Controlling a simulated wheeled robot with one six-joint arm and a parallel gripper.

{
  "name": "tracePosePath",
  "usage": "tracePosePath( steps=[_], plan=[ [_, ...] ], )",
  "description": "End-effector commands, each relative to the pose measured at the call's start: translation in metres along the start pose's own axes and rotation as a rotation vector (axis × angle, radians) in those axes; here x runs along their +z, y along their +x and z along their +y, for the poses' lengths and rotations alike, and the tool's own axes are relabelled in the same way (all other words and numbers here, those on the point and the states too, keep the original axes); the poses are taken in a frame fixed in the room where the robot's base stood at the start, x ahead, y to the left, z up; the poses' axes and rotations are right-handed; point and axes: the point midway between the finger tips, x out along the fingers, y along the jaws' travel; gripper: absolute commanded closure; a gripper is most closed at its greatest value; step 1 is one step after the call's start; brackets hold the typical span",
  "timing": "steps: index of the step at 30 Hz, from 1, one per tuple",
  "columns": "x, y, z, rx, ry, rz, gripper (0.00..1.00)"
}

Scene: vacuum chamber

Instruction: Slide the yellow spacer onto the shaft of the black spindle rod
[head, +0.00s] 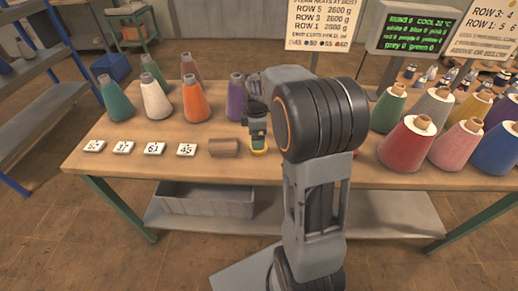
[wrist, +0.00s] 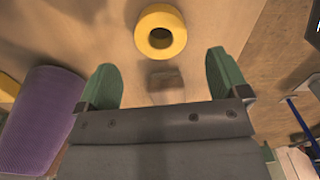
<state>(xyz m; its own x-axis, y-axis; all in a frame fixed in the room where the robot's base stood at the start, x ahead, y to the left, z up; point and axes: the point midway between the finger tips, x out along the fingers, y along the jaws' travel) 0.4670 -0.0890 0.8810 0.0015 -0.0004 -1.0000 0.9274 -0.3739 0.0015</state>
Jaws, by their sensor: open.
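The yellow spacer (head: 259,152) is a thick ring near the table's front edge, just below my gripper (head: 258,141) in the head view. In the wrist view the spacer (wrist: 160,32) lies flat with its hole facing the camera. It is beyond the green fingertips of my gripper (wrist: 163,72), roughly centred between them sideways. The fingers are spread and hold nothing. I cannot make out the black spindle rod in either view; my arm covers part of the table in the head view.
A brown block (head: 223,147) lies left of the spacer. White number cards (head: 124,147) lie further left. A purple cone (head: 236,97) stands behind; it also shows in the wrist view (wrist: 45,112). Coloured cones, including a red one (head: 407,146), crowd the table's right side.

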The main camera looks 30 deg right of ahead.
Motion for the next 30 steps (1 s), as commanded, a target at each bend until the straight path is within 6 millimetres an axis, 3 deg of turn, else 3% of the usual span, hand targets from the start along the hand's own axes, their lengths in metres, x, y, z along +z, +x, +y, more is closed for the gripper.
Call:
tracePosePath(
  steps=[9, 20, 30],
  plan=[
    [0.003, 0.041, -0.002, -0.003, 0.000, -0.001, 0.07],
    [0.003, 0.049, -0.002, -0.001, 0.000, 0.000, 0.07],
    [0.003, 0.049, -0.002, -0.001, 0.000, 0.000, 0.37]
  ],
)
